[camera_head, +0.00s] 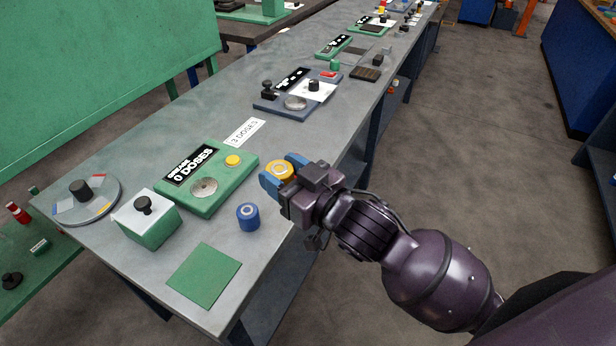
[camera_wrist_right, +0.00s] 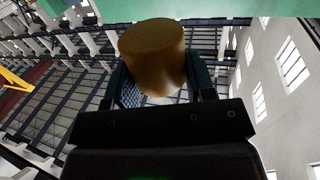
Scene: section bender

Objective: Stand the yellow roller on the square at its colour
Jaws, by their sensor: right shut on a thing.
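The yellow roller (camera_head: 281,170) is between the blue-tipped fingers of my right gripper (camera_head: 276,175), which is shut on it near the table's right edge. In the right wrist view the roller (camera_wrist_right: 154,55) sits between the fingers and looks dark gold. A round turntable (camera_head: 88,205) with blue, yellow, red and pale coloured patches and a black knob lies at the left end of the table. A plain green square mat (camera_head: 204,275) lies at the front. A blue roller (camera_head: 248,216) stands upright between the mat and my right gripper. My left gripper is not in view.
A green dose unit (camera_head: 207,180) with a yellow button stands left of my gripper. A green box with a black knob (camera_head: 147,220) stands in front of it. A "3 DOSES" card (camera_head: 245,132) lies behind. More stations line the grey table further back.

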